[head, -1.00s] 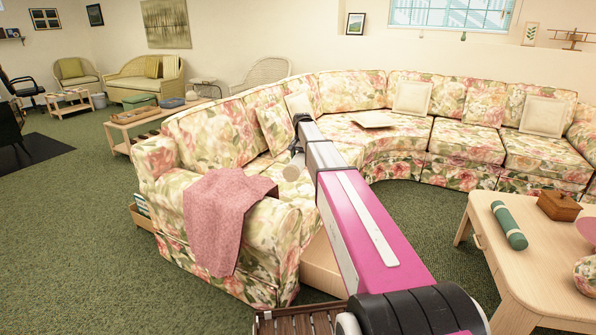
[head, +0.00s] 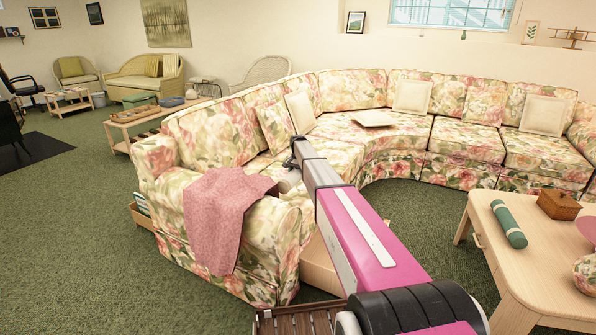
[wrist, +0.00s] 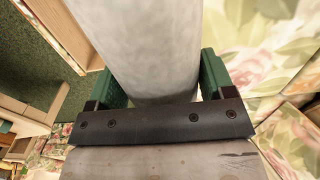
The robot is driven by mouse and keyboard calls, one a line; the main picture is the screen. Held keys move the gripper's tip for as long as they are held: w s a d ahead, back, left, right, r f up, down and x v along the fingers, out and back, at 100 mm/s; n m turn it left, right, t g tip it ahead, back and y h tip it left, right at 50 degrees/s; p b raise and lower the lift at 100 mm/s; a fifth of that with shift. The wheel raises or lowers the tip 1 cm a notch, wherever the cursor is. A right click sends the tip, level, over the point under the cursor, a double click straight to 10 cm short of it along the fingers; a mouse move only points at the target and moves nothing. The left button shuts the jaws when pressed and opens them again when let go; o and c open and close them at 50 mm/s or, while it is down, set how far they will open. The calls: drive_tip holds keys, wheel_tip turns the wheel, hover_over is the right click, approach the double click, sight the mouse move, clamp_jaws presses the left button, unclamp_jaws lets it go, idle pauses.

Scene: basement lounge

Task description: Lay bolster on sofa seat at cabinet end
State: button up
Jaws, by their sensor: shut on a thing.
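A pale grey-white bolster (wrist: 145,45) is between the green fingers of my gripper (wrist: 158,85) in the wrist view. I cannot tell whether the bolster touches the seat. A low pale wooden cabinet piece (head: 318,266) shows beside the sofa's near end, partly hidden by my arm.
Cushions stand along the sofa back, and a flat cream cushion (head: 372,118) lies on the curved seat. A wooden table (head: 487,215) at right bears a green roll (head: 508,224) and a wooden box (head: 558,205). Green carpet is open at left.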

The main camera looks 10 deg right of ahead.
drive_tip(key=shift+f, duration=4.05)
drive_tip(key=o, duration=1.1)
drive_tip(key=shift+c, duration=0.2)
drive_tip(key=shift+r, duration=0.1)
wheel_tip(320, 180, up, 11)
drive_tip(key=shift+f, duration=0.15)
drive_tip(key=shift+d, duration=0.1)
